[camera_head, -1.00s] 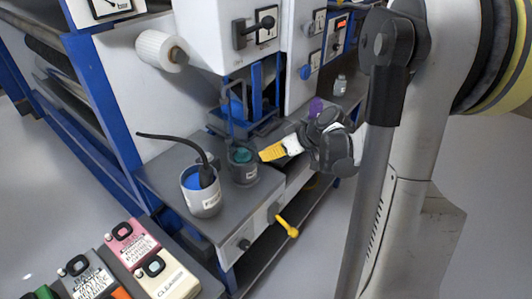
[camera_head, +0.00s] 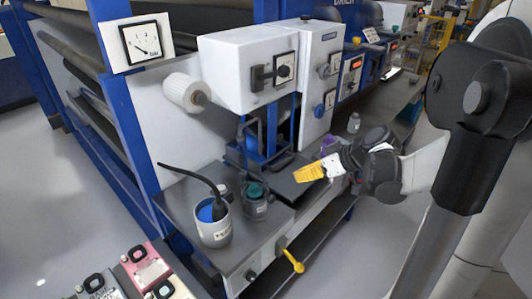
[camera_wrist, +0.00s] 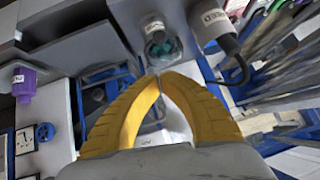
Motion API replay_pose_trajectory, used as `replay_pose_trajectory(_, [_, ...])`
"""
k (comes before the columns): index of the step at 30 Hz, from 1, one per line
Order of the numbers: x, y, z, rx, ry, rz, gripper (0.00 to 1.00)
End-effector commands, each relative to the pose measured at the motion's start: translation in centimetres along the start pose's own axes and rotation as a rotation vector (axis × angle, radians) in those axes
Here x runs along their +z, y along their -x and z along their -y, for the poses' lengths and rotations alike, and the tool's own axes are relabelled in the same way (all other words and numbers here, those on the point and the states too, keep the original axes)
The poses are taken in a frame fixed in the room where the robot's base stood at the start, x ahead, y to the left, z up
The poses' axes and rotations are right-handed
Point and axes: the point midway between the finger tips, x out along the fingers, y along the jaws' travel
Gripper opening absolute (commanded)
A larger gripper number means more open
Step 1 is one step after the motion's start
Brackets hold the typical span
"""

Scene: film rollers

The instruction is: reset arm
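My gripper (camera_head: 302,174), with yellow fingers on a dark wrist, is in the air over the right part of the grey bench (camera_head: 284,218). In the wrist view my gripper (camera_wrist: 160,76) has its two yellow fingertips together, with nothing seen held between them. A dark jar with a teal top (camera_head: 256,203) stands on the bench to the left of the fingers, apart from them. This jar also shows beyond the fingertips in the wrist view (camera_wrist: 160,42).
A white cup with blue contents (camera_head: 213,226) and a black cable stands left of the jar. The white machine housing (camera_head: 240,75) and blue frame rise behind the bench. A small purple bottle (camera_wrist: 24,84) shows at left.

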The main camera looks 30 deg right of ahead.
Motion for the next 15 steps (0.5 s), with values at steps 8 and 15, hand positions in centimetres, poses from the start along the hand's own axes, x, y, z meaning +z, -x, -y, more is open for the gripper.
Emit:
replay_pose_trajectory(8, [-0.2,-0.1,1.4,0.005,-0.014,0.026,0.00])
replay_pose_trajectory(15, [0.0,0.0,10.9,0.092,-0.102,0.185,0.00])
